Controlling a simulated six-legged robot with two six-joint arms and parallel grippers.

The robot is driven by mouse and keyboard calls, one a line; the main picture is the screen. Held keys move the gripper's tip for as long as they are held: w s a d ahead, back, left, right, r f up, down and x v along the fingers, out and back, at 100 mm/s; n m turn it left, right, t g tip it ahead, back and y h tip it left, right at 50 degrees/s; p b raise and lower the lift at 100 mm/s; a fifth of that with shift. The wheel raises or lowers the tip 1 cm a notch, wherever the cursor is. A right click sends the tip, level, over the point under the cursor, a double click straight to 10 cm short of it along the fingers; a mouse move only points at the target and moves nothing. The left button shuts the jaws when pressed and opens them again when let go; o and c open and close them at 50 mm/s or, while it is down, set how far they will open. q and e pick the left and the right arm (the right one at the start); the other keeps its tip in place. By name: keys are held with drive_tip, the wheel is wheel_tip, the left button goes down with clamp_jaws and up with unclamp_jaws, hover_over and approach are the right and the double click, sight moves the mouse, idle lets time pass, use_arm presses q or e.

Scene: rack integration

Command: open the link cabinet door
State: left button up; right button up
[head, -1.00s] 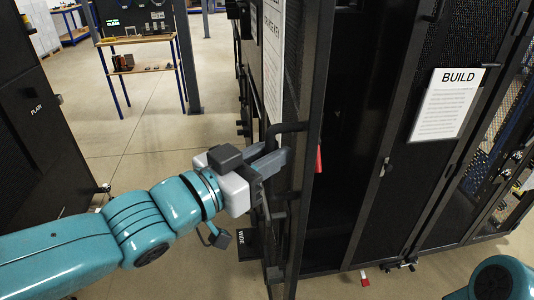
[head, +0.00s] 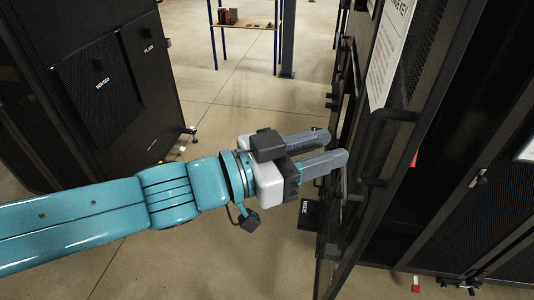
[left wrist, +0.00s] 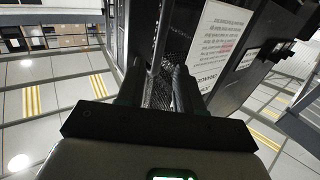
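A dark mesh cabinet door (head: 408,88) stands swung out at an angle from the cabinet at the right of the head view, with a dark gap behind it. It carries a white paper sheet (head: 391,50) and a black bracket handle (head: 371,140). My left gripper (head: 335,149) is open, its two grey fingers pointing at the door near the handle. The fingers look empty; whether they touch the door is unclear. In the left wrist view the open fingers (left wrist: 158,88) flank part of the mesh door, with the sheet (left wrist: 222,45) right of them. My right gripper is out of view.
Black cabinets marked VENTED and PLAIN (head: 100,85) stand at the left. A workbench (head: 245,22) is at the back. A small red item (head: 414,158) shows beside the door. Open concrete floor (head: 235,95) lies between the cabinets.

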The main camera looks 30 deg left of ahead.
use_arm(q)
drive_tip(key=v, duration=0.8)
drive_tip(key=shift+p, duration=0.35)
drive_tip(key=w+d+f+n+g+y, duration=0.1)
drive_tip(key=w+d+f+n+g, duration=0.15)
drive_tip(key=f, duration=0.75)
drive_tip(key=w+d+f+n+g, duration=0.2)
drive_tip(key=w+f+n, duration=0.15)
drive_tip(key=f, duration=0.75)
drive_tip(key=w+d+f+n+g+y, duration=0.1)
drive_tip(key=w+d+f+n+g, duration=0.2)
drive_tip(key=f, duration=0.7)
drive_tip(key=s+a+f+g+y, duration=0.1)
drive_tip(key=s+f+g+y, duration=0.1)
drive_tip(key=s+f, duration=0.4)
drive_tip(key=s+a+f+g+y, duration=0.1)
drive_tip(key=s+f+g, duration=0.3)
drive_tip(key=f, duration=1.1)
drive_tip(key=s+y, duration=0.1)
drive_tip(key=s, duration=0.2)
drive_tip(key=shift+a+f+y, duration=0.2)
drive_tip(key=shift+a+y, duration=0.1)
drive_tip(key=shift+y, duration=0.1)
